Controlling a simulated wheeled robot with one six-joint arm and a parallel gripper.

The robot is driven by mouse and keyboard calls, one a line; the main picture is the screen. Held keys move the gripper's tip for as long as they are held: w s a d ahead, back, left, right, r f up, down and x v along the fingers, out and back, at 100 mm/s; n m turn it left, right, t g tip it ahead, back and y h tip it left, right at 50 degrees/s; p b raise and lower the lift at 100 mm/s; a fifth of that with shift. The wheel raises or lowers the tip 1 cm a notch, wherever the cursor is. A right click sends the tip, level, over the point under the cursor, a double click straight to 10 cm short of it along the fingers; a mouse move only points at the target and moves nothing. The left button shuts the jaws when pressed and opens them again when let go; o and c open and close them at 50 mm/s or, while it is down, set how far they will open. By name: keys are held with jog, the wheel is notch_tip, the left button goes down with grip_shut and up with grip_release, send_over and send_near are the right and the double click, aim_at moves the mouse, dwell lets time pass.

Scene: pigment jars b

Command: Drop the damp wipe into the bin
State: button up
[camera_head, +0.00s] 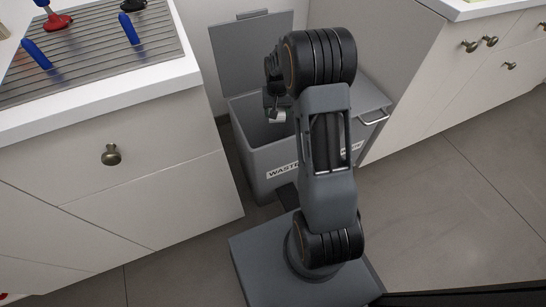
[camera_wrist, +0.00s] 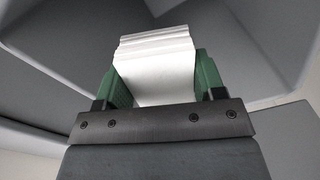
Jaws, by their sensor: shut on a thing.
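The damp wipe (camera_wrist: 155,62) is a white folded pad. In the wrist view my gripper (camera_wrist: 155,85) is shut on it, with a green finger on each side. In the head view the wipe (camera_head: 277,116) is a small white patch at my gripper (camera_head: 273,108), mostly hidden by my arm. The bin (camera_head: 270,158) is a grey box labelled as waste, with its left lid (camera_head: 238,50) raised. My gripper is over or in the open left compartment; its exact height is hard to tell.
The bin's right part (camera_head: 365,98) is covered and has a handle (camera_head: 372,117). A white cabinet (camera_head: 110,190) stands at left, its ribbed metal tray (camera_head: 85,60) holding blue-handled tools. Another cabinet (camera_head: 450,75) is at right. Grey floor (camera_head: 440,210) lies clear at right.

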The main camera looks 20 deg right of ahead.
jog(key=o, duration=0.9)
notch_tip(320, 180, up, 14)
jog(key=p, duration=0.5)
jog(key=shift+f, duration=0.1)
dwell(0.3)
